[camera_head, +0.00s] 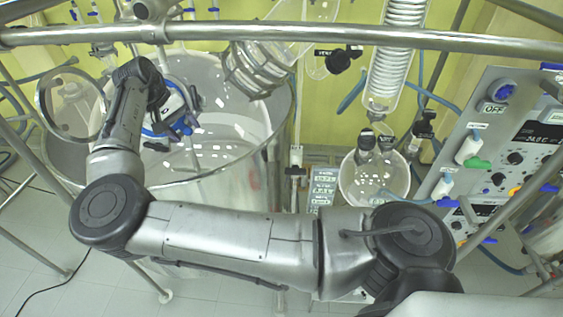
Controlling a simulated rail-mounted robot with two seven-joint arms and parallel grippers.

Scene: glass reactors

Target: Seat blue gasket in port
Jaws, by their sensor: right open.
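My right arm reaches across from the lower right to the upper left. Its dark gripper (181,127) is open over the top of the large glass reactor vessel (232,150). A blue curved edge, which looks like the blue gasket (152,133), shows beside and behind the gripper. Most of it is hidden by the gripper and wrist. I cannot tell whether it lies in the port, and the port itself is not clearly seen. My left gripper is not in view.
A metal rail (300,36) crosses the top. A coiled condenser (392,60) and a round white-rimmed vessel (350,190) are right of the reactor. A control panel (497,145) with knobs stands far right.

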